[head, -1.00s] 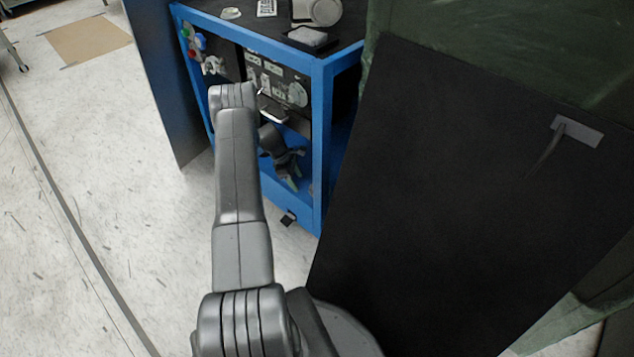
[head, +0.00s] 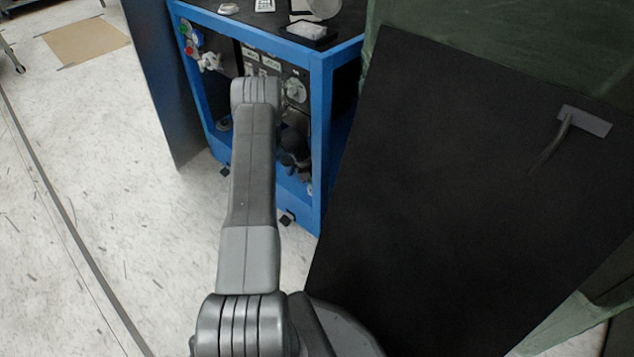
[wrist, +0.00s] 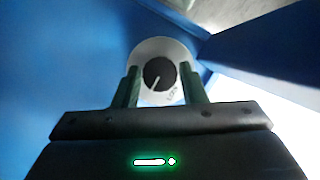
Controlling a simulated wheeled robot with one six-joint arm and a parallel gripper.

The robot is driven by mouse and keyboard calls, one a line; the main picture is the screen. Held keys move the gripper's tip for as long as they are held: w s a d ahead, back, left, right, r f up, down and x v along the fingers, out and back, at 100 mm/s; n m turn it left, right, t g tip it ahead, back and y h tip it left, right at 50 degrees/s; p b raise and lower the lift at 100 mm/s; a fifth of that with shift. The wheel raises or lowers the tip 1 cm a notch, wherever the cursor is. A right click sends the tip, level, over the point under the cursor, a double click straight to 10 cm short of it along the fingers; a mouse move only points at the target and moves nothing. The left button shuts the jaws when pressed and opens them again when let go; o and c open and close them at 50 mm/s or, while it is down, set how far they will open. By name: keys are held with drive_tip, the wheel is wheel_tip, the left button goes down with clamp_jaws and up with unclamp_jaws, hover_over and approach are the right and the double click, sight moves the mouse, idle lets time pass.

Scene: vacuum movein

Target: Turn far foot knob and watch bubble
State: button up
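A round black knob (wrist: 159,73) with a white pointer line sits on a white disc (wrist: 152,50) with small lettering in the wrist view. Blue frame parts surround it. My gripper (wrist: 160,82) is open, with one green finger on each side of the knob in the picture. I cannot tell whether the fingers touch it. In the head view my gripper (head: 294,152) is dark and partly hidden, low inside the blue-framed cabinet (head: 322,130). The knob is not discernible there. I cannot make out a bubble level in either view.
The cabinet's front carries coloured buttons (head: 188,40) and a panel with gauges (head: 294,89). A small tray (head: 307,30) lies on its top. A large black board (head: 440,200) stands close on the right. The pale floor (head: 110,190) on the left is mostly clear.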

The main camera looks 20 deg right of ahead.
drive_tip(key=c, duration=0.5)
drive_tip(key=shift+o, duration=0.2)
drive_tip(key=shift+f, duration=0.1)
drive_tip(key=m+b, duration=0.2)
drive_tip(key=shift+w+d+m+g+y, duration=0.1)
drive_tip(key=shift+m+g+y, duration=0.2)
drive_tip(key=shift+m+g, duration=0.1)
drive_tip(key=shift+m+g+y+b, duration=0.45)
drive_tip(key=shift+m+b, duration=0.4)
drive_tip(key=shift+m, duration=0.65)
drive_tip(key=o, duration=1)
